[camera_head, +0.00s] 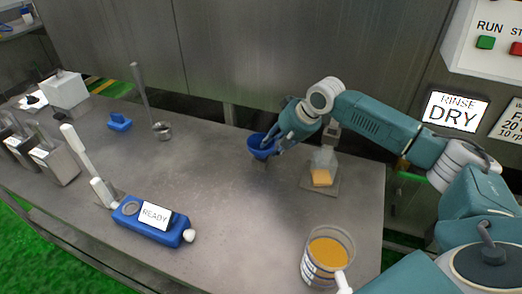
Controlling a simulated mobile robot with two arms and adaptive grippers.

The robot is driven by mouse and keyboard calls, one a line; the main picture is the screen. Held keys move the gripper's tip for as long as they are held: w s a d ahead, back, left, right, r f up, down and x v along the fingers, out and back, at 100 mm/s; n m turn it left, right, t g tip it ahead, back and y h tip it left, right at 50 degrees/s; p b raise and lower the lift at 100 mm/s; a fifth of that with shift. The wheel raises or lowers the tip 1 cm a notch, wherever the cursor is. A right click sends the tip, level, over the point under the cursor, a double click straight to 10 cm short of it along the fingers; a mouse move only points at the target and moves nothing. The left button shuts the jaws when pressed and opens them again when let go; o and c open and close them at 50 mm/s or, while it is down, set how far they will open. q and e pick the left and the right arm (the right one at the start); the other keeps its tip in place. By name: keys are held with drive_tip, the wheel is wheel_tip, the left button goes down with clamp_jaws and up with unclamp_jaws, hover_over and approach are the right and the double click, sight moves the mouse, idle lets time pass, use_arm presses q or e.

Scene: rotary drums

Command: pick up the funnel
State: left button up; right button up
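The blue funnel (259,147) is near the middle of the table's far part, with its wide mouth up and its narrow stem pointing down. My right gripper (274,145) reaches in from the right, and its fingers are closed on the right side of the funnel's rim. The fingers partly hide that side. I cannot tell for sure whether the stem tip touches the table. My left gripper is not in view.
A clear flask with orange contents (322,178) stands right of the funnel. A jar of orange powder (328,256) is at front right. The table's middle is clear.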

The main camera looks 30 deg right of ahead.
clamp_jaws()
